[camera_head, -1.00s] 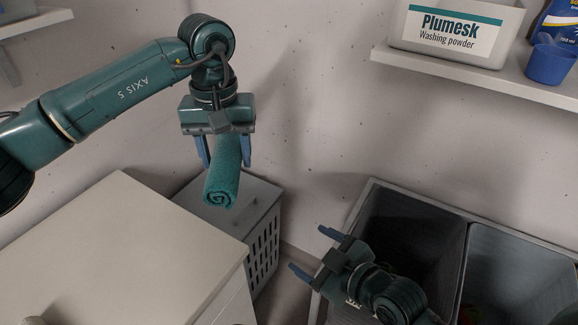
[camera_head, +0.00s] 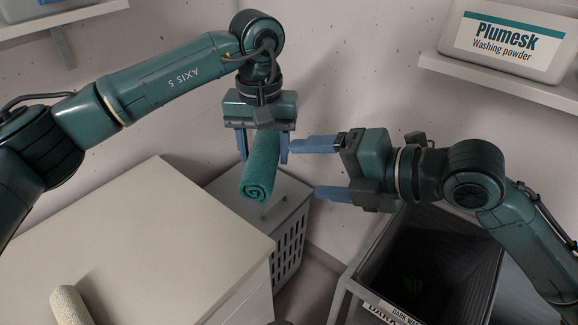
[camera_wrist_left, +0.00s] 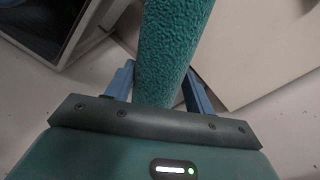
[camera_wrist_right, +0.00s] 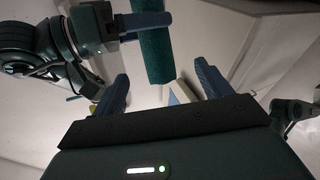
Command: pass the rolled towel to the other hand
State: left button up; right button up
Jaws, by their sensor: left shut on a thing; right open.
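The rolled teal towel (camera_head: 261,170) hangs from my left gripper (camera_head: 264,147), its spiral end tilted toward the camera. My left gripper is shut on it near its upper end. The towel also fills the middle of the left wrist view (camera_wrist_left: 165,50), between the blue fingers. My right gripper (camera_head: 322,169) is open and empty, just right of the towel, with its fingers pointing left at it. Its upper fingertip is close to the left gripper's right finger; I cannot tell if they touch. In the right wrist view the towel (camera_wrist_right: 155,55) shows ahead, beyond the fingertips.
A white cabinet top (camera_head: 130,240) fills the lower left, with a cream roll (camera_head: 70,305) on it. A white slotted basket (camera_head: 290,235) stands below the towel. A dark bin (camera_head: 430,250) is at lower right. A shelf (camera_head: 500,85) holds a washing powder box (camera_head: 510,40).

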aim_at(268, 169)
jog(key=x, duration=1)
jog(key=shift+a, duration=0.15)
jog(key=shift+c, duration=0.3)
jog(key=shift+f, duration=0.1)
jog(key=c, duration=0.5)
pick_arm(q)
jog(key=shift+a+r, duration=0.1)
pick_arm(e)
jog(key=shift+f, duration=0.15)
jog(key=c, duration=0.5)
pick_arm(q)
jog(key=o, duration=0.8)
jog(key=shift+w, duration=0.1)
pick_arm(e)
jog(key=shift+c, duration=0.3)
pick_arm(q)
jog(key=o, duration=0.3)
notch_tip(268, 169, up, 12)
jog(key=shift+f, duration=0.1)
pick_arm(e)
jog(key=shift+r, duration=0.2)
